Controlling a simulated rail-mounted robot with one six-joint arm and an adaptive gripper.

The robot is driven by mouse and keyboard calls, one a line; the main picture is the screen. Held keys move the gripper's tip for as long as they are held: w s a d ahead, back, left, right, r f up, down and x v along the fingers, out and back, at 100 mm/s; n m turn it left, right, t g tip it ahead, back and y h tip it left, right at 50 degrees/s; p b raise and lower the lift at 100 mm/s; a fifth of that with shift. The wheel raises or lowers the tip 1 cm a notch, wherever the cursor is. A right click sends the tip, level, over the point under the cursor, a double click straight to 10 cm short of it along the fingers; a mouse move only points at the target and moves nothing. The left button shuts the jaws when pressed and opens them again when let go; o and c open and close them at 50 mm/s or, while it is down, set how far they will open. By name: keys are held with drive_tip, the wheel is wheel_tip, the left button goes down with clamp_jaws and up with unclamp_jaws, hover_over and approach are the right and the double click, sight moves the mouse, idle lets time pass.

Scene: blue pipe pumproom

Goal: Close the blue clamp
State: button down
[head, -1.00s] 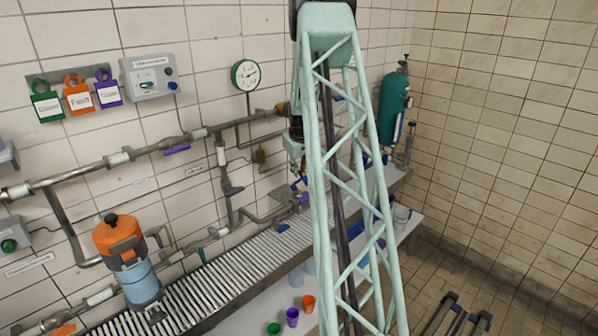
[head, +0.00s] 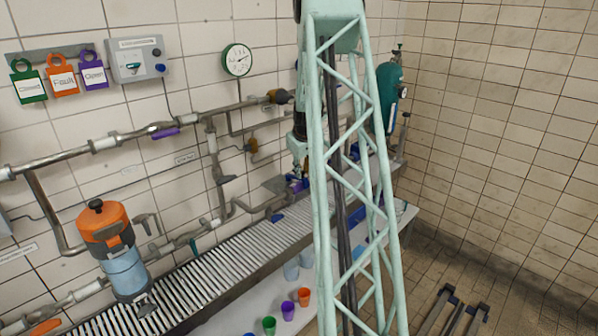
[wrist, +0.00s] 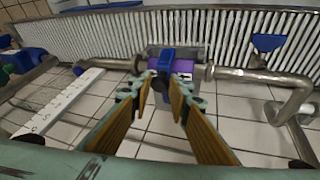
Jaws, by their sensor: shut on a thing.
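The blue clamp (wrist: 166,60) sits on the pipe in the wrist view, its blue lever standing up beside a purple part (wrist: 183,66). My gripper (wrist: 163,82) has its two yellow-padded fingers drawn in on the lower part of the blue lever, one on each side. The fingertips partly hide the contact. In the head view my gripper (head: 299,168) is at the pipe behind the lattice mast, just above small blue and purple parts (head: 296,184).
A metal pipe (wrist: 233,75) runs to both sides of the clamp. Another blue handle (wrist: 267,43) stands to the right. A ribbed conveyor (head: 215,270) lies below the pipes in the head view, with several coloured cups (head: 288,310) on the ledge in front.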

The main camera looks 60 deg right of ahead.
drive_tip(key=shift+s+a+f+b, duration=0.2)
drive_tip(key=shift+s+f+b, duration=0.5)
drive_tip(key=shift+f+b, duration=0.25)
drive_tip(key=shift+s+a+f+b, duration=0.2)
drive_tip(key=shift+s+f+b, duration=0.55)
drive_tip(key=shift+f, duration=0.3)
drive_tip(key=c, duration=2.5)
unclamp_jaws()
drive_tip(key=shift+d, duration=0.2)
drive_tip(key=shift+o, duration=0.2)
drive_tip(key=shift+w+r, duration=0.25)
drive_tip(key=shift+r, duration=0.1)
drive_tip(key=v, duration=1.1)
drive_tip(key=shift+s+a+r, duration=0.2)
drive_tip(key=shift+r, duration=0.1)
